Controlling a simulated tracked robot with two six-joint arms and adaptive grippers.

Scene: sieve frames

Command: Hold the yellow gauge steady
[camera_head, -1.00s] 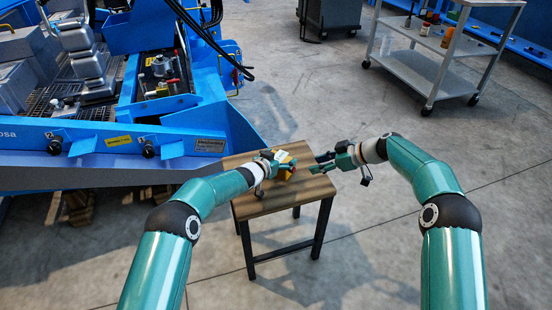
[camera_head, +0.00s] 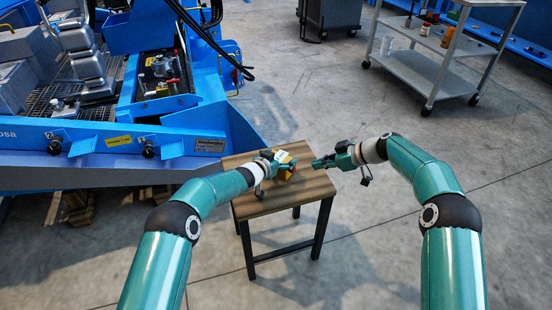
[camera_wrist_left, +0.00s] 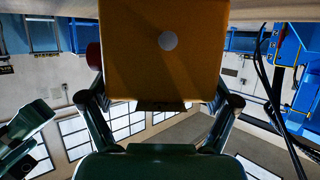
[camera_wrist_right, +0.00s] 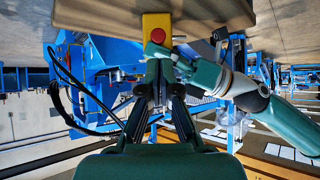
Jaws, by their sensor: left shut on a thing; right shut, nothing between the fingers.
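The yellow gauge (camera_head: 284,158) is a small yellow box at the small wooden-topped table. My left gripper (camera_head: 286,168) is shut on it, with a finger on either side. In the left wrist view the gauge (camera_wrist_left: 150,75) fills the top middle, showing a pale round spot and a red part at its left. In the right wrist view the gauge (camera_wrist_right: 157,20) shows a red round knob (camera_wrist_right: 158,36). My right gripper (camera_head: 318,163) is shut and empty, pointing at the gauge from the right with a gap between. Whether the gauge touches the tabletop is unclear.
The wooden table (camera_head: 265,204) has bare top in front of the grippers. A large blue machine (camera_head: 110,165) stands behind it to the left. A grey cart (camera_head: 425,75) with small items is at the back right. Open concrete floor lies around the table.

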